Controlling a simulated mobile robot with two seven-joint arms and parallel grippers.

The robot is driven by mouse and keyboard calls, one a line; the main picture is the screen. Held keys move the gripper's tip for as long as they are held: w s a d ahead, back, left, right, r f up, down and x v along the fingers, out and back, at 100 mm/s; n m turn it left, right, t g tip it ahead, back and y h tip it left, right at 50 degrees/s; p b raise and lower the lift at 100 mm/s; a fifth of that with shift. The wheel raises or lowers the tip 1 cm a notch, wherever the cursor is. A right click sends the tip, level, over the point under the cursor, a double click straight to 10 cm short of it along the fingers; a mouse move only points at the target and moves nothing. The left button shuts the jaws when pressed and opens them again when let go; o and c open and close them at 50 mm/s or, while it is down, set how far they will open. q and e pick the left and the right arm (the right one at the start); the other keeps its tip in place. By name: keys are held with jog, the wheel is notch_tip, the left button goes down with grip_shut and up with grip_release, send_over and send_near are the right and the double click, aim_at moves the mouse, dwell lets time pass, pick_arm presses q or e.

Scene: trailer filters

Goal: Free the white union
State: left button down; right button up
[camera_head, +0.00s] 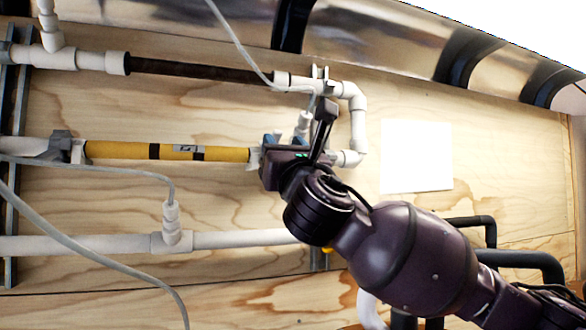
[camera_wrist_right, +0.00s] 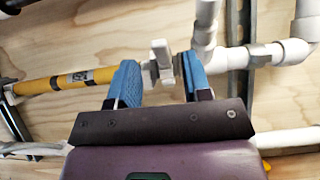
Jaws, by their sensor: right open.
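A white union fitting (camera_wrist_right: 163,64) shows between the two blue finger pads of my right gripper (camera_wrist_right: 160,82) in the wrist view. The pads stand apart, with visible gaps to the fitting. In the head view, my right gripper (camera_head: 269,146) is at the right end of the yellow filter tube (camera_head: 170,152) and hides most of the fitting there. A sliver of white (camera_head: 254,158) shows just left of the fingers. The yellow tube also shows in the wrist view (camera_wrist_right: 62,81), left of the fingers. My left gripper is not in view.
A dark filter tube (camera_head: 200,72) runs above the yellow one, and a white pipe (camera_head: 90,243) runs below. White elbow pipes (camera_head: 358,125) stand right of the gripper. A grey hose (camera_head: 105,245) hangs at lower left. Plywood (camera_head: 225,205) backs everything.

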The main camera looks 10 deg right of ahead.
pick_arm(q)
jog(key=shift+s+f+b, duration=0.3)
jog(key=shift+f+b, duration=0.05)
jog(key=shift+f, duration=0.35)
pick_arm(e)
jog(key=v, duration=0.7)
jog(key=shift+s, duration=0.2)
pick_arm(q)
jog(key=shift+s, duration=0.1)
pick_arm(e)
jog(key=shift+f, duration=0.1)
